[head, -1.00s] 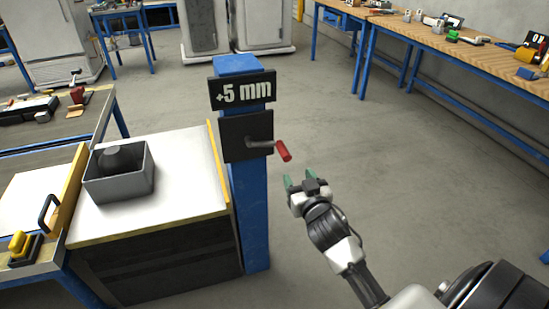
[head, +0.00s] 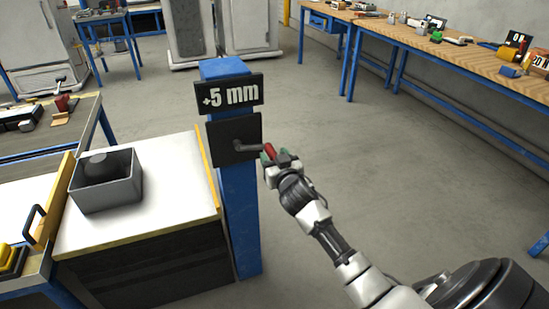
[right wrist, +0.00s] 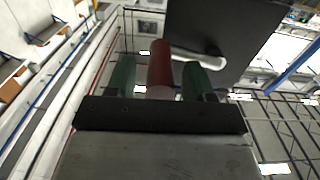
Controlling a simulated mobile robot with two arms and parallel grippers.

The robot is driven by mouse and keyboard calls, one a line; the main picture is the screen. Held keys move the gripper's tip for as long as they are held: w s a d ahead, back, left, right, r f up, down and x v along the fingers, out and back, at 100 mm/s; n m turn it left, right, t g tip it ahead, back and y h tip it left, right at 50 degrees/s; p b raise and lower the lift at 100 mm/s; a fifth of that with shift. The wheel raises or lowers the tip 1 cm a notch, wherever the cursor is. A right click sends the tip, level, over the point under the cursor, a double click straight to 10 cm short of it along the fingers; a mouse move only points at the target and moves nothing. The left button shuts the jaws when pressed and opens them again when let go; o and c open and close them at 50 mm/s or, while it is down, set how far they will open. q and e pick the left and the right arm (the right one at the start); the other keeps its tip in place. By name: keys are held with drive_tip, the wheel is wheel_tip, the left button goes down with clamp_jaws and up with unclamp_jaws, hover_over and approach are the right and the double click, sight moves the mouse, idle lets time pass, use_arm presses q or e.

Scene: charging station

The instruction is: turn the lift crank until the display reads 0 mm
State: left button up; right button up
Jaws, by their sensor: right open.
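The lift crank is a grey arm (head: 247,148) with a red handle (head: 270,151) on a dark plate (head: 221,137), fixed to a blue post (head: 240,215). The handle points to the right of the plate. The display (head: 229,94) above it reads +5 mm. My right gripper (head: 273,157) is at the red handle. In the right wrist view, the red handle (right wrist: 160,65) stands between the two green fingertips (right wrist: 160,80), which are open around it. My left gripper is not in view.
A white-topped bench (head: 145,219) with a grey bin (head: 105,190) stands left of the post. A long wooden workbench (head: 420,42) with several items runs along the back right. The floor between is clear.

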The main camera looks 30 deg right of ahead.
clamp_jaws()
drive_tip(key=shift+a+f+m, duration=0.15)
drive_tip(key=shift+f+m, duration=0.3)
drive_tip(key=shift+m, duration=0.05)
drive_tip(key=shift+a+f+m, duration=0.2)
drive_tip(key=shift+f+m, duration=0.4)
drive_tip(key=shift+m, duration=0.4)
drive_tip(key=shift+w+a+f+m, duration=0.1)
drive_tip(key=shift+a+f+m, duration=0.05)
drive_tip(key=shift+f+m, duration=0.3)
drive_tip(key=shift+c, duration=1.7)
unclamp_jaws()
drive_tip(key=shift+r, duration=0.1)
drive_tip(key=shift+o, duration=1.1)
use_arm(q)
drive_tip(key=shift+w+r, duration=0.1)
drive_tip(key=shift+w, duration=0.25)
use_arm(e)
drive_tip(key=shift+o, duration=0.6)
